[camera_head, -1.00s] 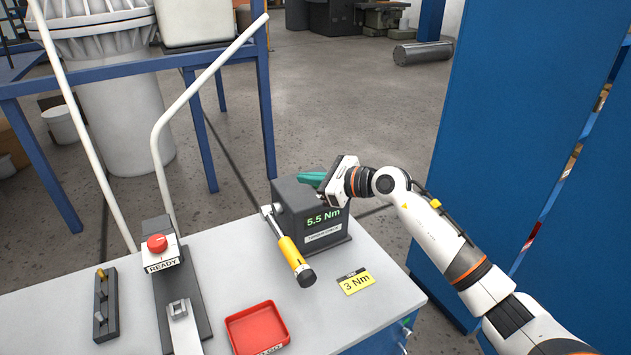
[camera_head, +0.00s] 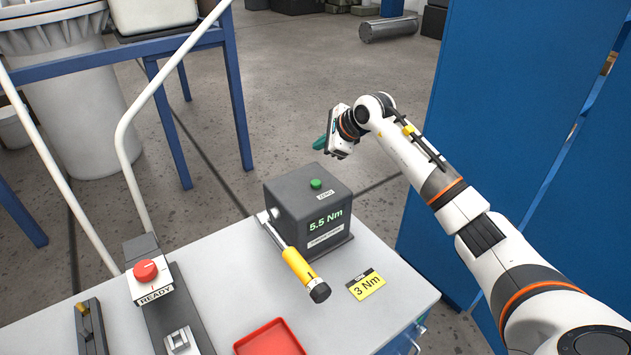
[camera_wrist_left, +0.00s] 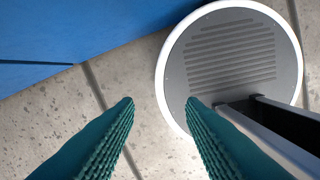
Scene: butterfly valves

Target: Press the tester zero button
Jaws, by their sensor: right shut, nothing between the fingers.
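The torque tester (camera_head: 308,213) is a dark grey box at the back right of the bench. Its display reads 5.5 Nm. The green zero button (camera_head: 316,184) is on its top face, beside a ZERO label. A yellow-handled torque wrench (camera_head: 298,268) is attached at the tester's left side. My right gripper (camera_head: 320,143) has green fingers, partly hidden behind the wrist, and is shut and empty. It is above and behind the tester, apart from the button. My left gripper (camera_wrist_left: 160,103) shows only in the left wrist view, open and empty, with floor between its fingers.
A yellow 3 Nm card (camera_head: 367,285) lies right of the wrench. A red tray (camera_head: 268,340) is at the front. A red READY button box (camera_head: 147,279) stands at the left. A blue cabinet (camera_head: 500,120) is at the right.

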